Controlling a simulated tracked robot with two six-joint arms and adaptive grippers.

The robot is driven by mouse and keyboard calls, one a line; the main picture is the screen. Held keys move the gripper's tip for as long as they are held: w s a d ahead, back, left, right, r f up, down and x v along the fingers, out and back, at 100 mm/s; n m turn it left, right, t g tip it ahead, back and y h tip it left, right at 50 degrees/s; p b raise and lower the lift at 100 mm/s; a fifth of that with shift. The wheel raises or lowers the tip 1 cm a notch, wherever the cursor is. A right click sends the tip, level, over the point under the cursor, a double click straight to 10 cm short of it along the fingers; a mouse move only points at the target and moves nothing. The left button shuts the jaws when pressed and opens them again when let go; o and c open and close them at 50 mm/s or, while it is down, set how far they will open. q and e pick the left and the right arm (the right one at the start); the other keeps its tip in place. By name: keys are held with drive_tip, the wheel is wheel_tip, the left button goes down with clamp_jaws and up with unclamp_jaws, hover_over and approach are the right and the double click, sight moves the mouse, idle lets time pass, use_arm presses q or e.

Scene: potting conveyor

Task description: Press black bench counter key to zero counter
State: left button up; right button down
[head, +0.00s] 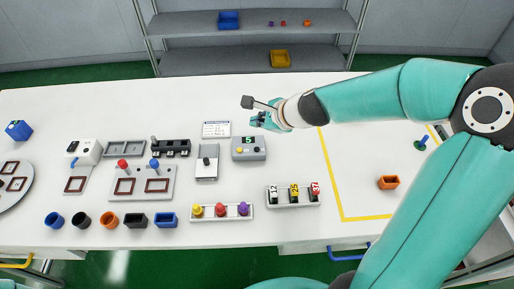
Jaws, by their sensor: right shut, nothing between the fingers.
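The bench counter (249,154) is a small grey box on the white table, right of the middle of the row of devices. Its dark display shows a green digit that looks like 5. A small yellow key shows at the left of its top face; the black key is too small to make out clearly. My right gripper (256,121) is shut and empty. It appears just behind the counter's display in the picture, with its arm coming in from the right; I cannot tell its height or whether it touches. My left gripper is not in view.
A grey switch box (207,164) stands left of the counter, and a white label card (216,129) lies behind it. In front are a tray (221,213) of coloured knobs and a rack (293,199) of numbered blocks. The yellow-outlined area at right is mostly clear.

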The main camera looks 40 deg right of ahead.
sight(258, 150)
drive_tip(key=shift+s+f+b, duration=0.15)
drive_tip(key=shift+f+b, duration=3.75)
drive_tip(key=shift+f, duration=0.25)
drive_tip(key=shift+f, duration=0.1)
drive_tip(key=shift+f+b, duration=0.25)
drive_tip(key=shift+b, duration=0.05)
drive_tip(key=shift+f+b, duration=0.4)
drive_tip(key=shift+r, duration=0.1)
drive_tip(key=shift+r+p, duration=0.75)
drive_tip(key=shift+p, duration=0.1)
wheel_tip(258, 150, up, 5)
drive_tip(key=p, duration=0.5)
